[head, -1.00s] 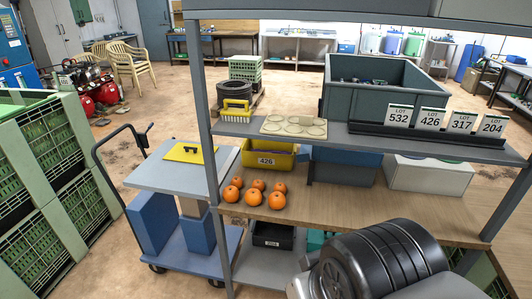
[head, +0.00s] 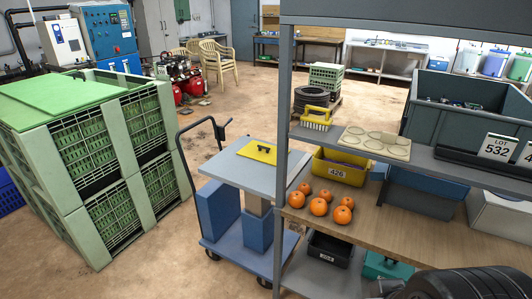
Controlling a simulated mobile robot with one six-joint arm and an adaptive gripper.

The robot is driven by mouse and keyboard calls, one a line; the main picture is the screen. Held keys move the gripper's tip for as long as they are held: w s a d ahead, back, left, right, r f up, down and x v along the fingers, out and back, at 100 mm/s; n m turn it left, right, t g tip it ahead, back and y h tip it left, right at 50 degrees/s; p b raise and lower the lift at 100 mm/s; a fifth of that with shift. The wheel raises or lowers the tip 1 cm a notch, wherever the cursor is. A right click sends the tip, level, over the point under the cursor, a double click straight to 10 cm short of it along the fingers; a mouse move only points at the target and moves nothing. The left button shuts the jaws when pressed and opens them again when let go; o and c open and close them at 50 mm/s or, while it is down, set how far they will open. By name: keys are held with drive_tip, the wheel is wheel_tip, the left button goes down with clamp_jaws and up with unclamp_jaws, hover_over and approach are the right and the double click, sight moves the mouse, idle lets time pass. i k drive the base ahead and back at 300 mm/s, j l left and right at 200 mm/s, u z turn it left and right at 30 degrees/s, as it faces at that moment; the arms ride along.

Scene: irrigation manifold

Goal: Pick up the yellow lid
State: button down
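The yellow lid (head: 262,152) is a flat yellow square with a small dark handle on top. It lies on the grey top of the blue cart (head: 218,164), behind the shelf's left post. The post stands close to the lid's right edge in the head view. A yellow bin (head: 338,168) labelled 426 stands on the shelf to the right of the lid. My gripper is not visible.
The shelf unit (head: 284,110) holds several orange fruits (head: 319,206), a yellow brush (head: 317,117) and a large grey bin (head: 425,115). Green crates (head: 85,228) stand left of the cart. Bare floor (head: 165,262) lies between crates and cart.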

sight(264, 153)
drive_tip(key=i+j, duration=0.35)
drive_tip(key=i, duration=0.15)
drive_tip(key=i+j, duration=0.65)
drive_tip(key=i, duration=0.3)
drive_tip(key=i+j, duration=0.35)
drive_tip(key=i, duration=0.15)
drive_tip(key=i+j, duration=0.35)
drive_tip(key=i+j+u, duration=0.1)
drive_tip(key=i+j, duration=0.25)
drive_tip(key=i, duration=0.25)
